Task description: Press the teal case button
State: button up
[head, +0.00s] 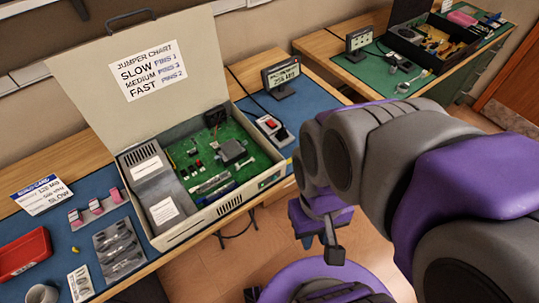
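An open beige computer case (205,230) with a green circuit board (228,155) inside stands on the left bench, its lid raised at the back. A small teal patch (270,180) shows at the right end of its front face; it is too small to tell its shape or whether it is pressed in. My gripper (334,254) hangs in the air in front of the bench, to the right of and lower in the picture than the teal patch, apart from the case. Its fingers overlap from this angle, so their opening is unclear.
The lid carries a jumper chart (148,70). A red-switched box (271,126) and a small display (281,76) stand right of the case. A red tray (24,252) and small parts lie left. Another bench (425,65) stands behind my arm.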

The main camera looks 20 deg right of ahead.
grip_shut()
dwell(1.4)
